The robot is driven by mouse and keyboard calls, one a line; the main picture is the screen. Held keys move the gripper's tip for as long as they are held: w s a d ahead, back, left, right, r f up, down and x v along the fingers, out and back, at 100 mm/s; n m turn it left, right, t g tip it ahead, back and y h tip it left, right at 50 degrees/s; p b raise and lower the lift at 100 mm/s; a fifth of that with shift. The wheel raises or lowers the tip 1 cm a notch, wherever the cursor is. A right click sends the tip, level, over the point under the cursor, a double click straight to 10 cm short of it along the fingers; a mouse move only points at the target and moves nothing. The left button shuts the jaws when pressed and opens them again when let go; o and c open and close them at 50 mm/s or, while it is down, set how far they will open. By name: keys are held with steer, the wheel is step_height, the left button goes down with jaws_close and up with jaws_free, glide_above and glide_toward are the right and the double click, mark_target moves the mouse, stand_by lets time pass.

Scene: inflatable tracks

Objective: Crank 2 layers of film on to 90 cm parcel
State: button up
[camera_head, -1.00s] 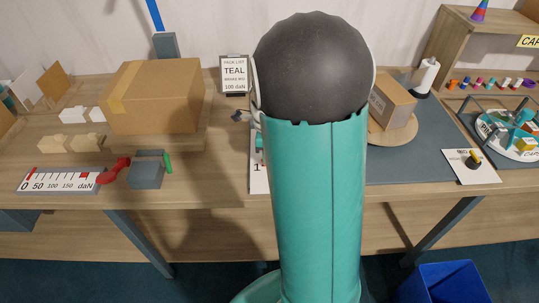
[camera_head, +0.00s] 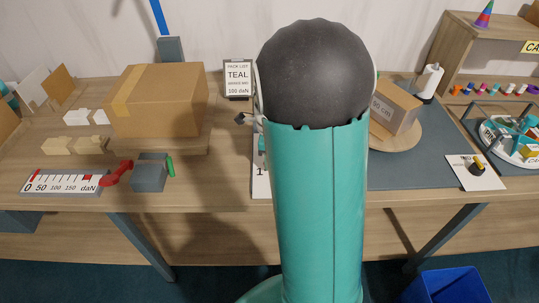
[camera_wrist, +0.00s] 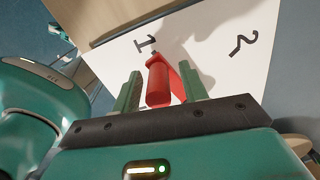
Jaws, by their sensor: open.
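In the wrist view my gripper (camera_wrist: 160,92) is open, its two green fingers on either side of a red handle (camera_wrist: 158,82). Whether either finger touches the handle is unclear. The handle stands over a white card (camera_wrist: 205,50) printed with the numerals 1 and 2. In the head view a brown parcel (camera_head: 397,106) sits on a round wooden turntable (camera_head: 405,135), partly hidden by my arm. In the head view my arm hides the gripper and the red handle.
A large carton (camera_head: 158,100) stands at left. In front are a gauge strip (camera_head: 62,183) marked in daN and a grey block (camera_head: 150,173) with a red crank (camera_head: 117,172). A card with a knob (camera_head: 476,170) lies at right.

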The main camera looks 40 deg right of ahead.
step_height(320, 180, up, 14)
steer(key=shift+f, duration=0.1)
stand_by(0.4)
